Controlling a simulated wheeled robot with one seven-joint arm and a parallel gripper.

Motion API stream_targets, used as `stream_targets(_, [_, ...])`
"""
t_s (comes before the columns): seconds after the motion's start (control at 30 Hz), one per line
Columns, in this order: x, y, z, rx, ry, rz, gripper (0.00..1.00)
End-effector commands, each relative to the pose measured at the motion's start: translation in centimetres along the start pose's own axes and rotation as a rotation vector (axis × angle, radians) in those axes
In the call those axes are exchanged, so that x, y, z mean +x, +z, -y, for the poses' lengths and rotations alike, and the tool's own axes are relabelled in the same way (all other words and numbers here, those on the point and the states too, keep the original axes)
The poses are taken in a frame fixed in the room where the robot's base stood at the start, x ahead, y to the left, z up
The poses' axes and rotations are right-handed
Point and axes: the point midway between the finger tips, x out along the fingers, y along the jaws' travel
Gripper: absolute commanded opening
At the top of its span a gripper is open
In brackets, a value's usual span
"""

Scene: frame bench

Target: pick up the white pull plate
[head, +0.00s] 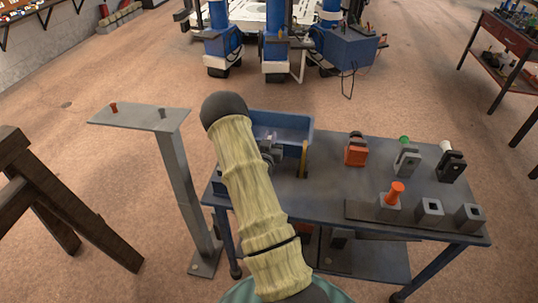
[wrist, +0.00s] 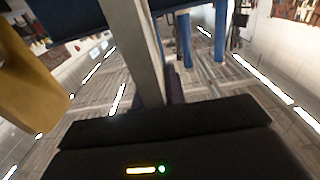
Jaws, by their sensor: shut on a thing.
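The white pull plate (wrist: 138,50) shows in the wrist view as a pale upright strip running from the top edge down to the dark body of my gripper. My gripper (head: 269,152) is at the open blue housing (head: 290,123) on the bench, mostly hidden behind my arm in the head view. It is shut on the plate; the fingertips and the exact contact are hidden. I cannot make out the plate in the head view. A yellow part (wrist: 28,85) stands left of the plate in the wrist view, apart from it.
On the bench (head: 330,190) stand an orange clevis (head: 355,150), a grey one (head: 406,160) and a black one (head: 451,164). Square sockets line the front right, one holding an orange peg (head: 395,192). A grey stand (head: 170,150) is at the left.

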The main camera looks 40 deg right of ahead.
Motion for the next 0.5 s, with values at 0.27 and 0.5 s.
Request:
stream_targets(0.27, [0.0,-0.1,0.0,0.000,0.000,-0.002,0.00])
stream_targets(0.5, [0.1,-1.2,0.0,0.001,0.000,-0.005,0.00])
